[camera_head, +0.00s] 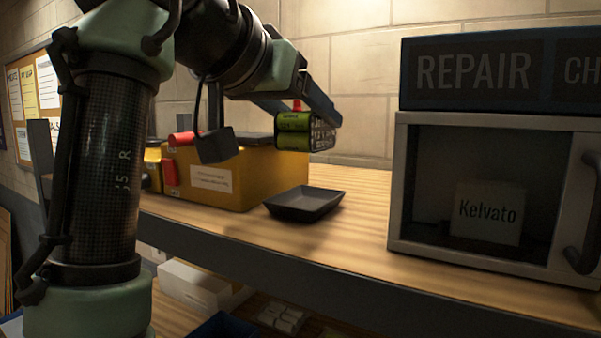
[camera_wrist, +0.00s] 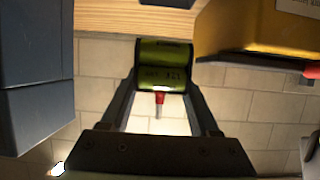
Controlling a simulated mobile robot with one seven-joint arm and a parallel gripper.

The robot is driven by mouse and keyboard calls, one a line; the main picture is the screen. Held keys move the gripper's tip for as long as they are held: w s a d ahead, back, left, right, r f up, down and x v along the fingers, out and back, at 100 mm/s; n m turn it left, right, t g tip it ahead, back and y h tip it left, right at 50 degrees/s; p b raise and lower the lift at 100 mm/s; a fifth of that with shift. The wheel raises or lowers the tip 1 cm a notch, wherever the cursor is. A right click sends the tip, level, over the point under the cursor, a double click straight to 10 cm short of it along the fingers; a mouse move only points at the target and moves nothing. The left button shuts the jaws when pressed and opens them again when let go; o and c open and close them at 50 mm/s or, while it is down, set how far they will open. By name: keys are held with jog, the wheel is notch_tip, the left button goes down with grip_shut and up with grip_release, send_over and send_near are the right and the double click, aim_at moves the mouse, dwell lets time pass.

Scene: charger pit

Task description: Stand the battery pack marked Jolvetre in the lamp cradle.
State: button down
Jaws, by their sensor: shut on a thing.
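My gripper (camera_head: 312,108) is shut on a green battery pack (camera_head: 293,132) with dark ends and a red lead. I hold it in the air above the bench, behind and above the dark tray. In the wrist view the green pack (camera_wrist: 163,66) sits between the two fingers, its red lead towards the palm. The print on the pack is too small to read, so I cannot confirm the name Jolvetre. A pale block marked Kelvato (camera_head: 490,212) stands inside the grey cabinet at the right. I cannot make out the lamp cradle for certain.
The wooden bench (camera_head: 345,240) has an empty dark tray (camera_head: 304,203). The grey cabinet (camera_head: 400,175) stands at right under a sign reading REPAIR (camera_head: 472,72). Boxes (camera_head: 200,285) lie on a lower shelf.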

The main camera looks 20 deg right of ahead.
jog(key=f, duration=0.2)
jog(key=shift+w+d+f+p, duration=0.1)
jog(key=shift+w+f+p, duration=0.1)
jog(key=shift+f+p, duration=0.15)
jog(key=shift+s+f+p, duration=0.15)
jog(key=shift+f+p, duration=0.5)
jog(key=shift+f, duration=1.45)
jog(key=shift+f, duration=0.1)
jog(key=shift+c, duration=0.6)
grip_release()
jog(key=shift+f, duration=0.1)
